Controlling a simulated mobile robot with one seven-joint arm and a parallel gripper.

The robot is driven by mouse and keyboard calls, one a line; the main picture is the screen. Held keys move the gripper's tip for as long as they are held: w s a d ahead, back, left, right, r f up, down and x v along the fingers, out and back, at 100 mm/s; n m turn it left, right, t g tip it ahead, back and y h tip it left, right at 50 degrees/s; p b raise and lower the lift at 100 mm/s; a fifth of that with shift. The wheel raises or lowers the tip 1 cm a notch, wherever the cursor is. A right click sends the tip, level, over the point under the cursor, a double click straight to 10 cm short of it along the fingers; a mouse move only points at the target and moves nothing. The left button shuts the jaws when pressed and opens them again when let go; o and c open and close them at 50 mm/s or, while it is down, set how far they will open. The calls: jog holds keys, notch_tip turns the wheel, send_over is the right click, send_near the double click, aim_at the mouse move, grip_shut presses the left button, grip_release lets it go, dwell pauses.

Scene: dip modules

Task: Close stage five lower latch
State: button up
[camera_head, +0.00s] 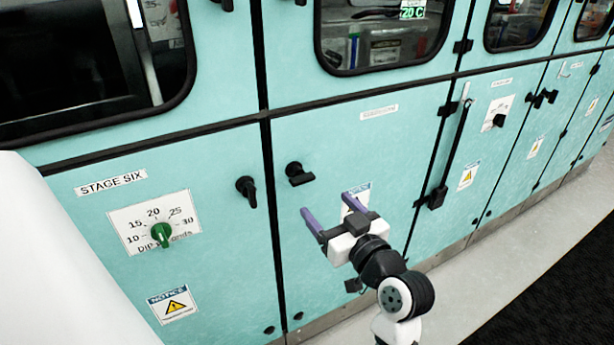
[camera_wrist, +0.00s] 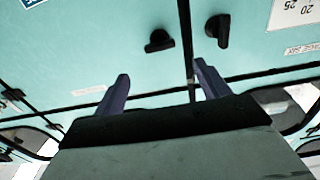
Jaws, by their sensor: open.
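A teal lower door (camera_head: 340,135) stands right of the panel labelled STAGE SIX; its own label (camera_head: 379,112) is too blurred to read. A black latch (camera_head: 298,174) near its upper left edge has its handle turned sideways. It also shows in the wrist view (camera_wrist: 160,40), which is upside down. My gripper (camera_head: 327,205) is open and empty, fingers spread, in front of this door, below and right of the latch. It appears apart from the latch. The wrist view shows both fingers (camera_wrist: 160,72) pointing toward the panels.
A second black latch (camera_head: 246,190) on the stage six panel has its handle pointing down. A green dial (camera_head: 161,235) is on that panel. A black vertical bar (camera_head: 457,145) runs along the door's right side. Pale floor (camera_head: 455,290) lies at right.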

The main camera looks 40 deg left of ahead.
aim_at(305, 181)
jog(key=p+x, duration=0.2)
jog(key=x, duration=0.9)
jog(key=shift+w+a+p, duration=0.15)
jog(key=shift+a+p, duration=0.15)
jog(key=shift+c, duration=0.2)
jog(key=c, duration=0.9)
